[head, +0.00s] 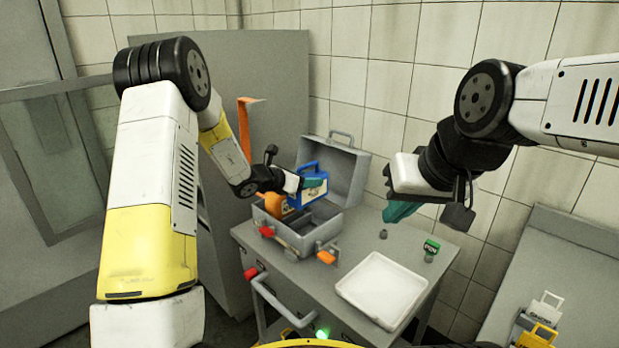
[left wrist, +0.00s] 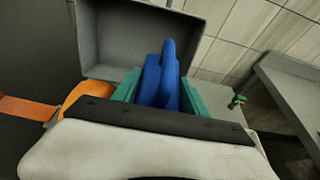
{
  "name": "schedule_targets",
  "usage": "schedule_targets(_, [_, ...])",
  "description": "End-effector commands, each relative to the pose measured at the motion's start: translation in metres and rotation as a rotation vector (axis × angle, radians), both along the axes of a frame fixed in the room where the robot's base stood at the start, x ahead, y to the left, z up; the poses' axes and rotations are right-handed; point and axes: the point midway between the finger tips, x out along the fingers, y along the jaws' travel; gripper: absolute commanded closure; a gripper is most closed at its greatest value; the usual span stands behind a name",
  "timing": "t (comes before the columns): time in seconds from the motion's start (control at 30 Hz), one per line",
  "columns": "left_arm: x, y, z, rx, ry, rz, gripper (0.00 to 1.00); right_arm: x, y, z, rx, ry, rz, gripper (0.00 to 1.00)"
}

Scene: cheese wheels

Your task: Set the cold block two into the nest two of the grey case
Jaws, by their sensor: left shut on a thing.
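The grey case (head: 326,232) stands open on the cart, its lid (head: 349,170) raised at the back. A blue block with a loop handle (head: 311,196), likely cold block two, is upright at the case's opening. My left gripper (head: 313,182) is shut on it; in the left wrist view, teal fingers flank the blue block (left wrist: 160,88). I cannot tell whether its lower end is inside a nest or held above it. The nests are mostly hidden. An orange piece (head: 271,205) sits beside the block at the left. My right gripper (head: 400,212) hangs right of the case, its opening unclear.
A white tray (head: 382,287) lies on the cart (head: 415,258) at the right. A small green item (head: 431,246) stands behind it. White (head: 545,306) and yellow (head: 537,338) blocks stand on the bench at lower right.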

Motion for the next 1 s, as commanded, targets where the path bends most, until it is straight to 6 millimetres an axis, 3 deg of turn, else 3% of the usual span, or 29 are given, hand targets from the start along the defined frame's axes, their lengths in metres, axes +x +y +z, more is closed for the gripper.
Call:
schedule_targets(0.27, [0.0,0.0,-0.002,-0.001,-0.003,-0.001,1.0,0.0,0.0,0.0,0.0,0.0,0.0,1.0])
schedule_targets(1.0, [0.0,0.0,-0.042,-0.001,-0.002,0.001,1.0,0.0,0.0,0.0,0.0,0.0,0.0,1.0])
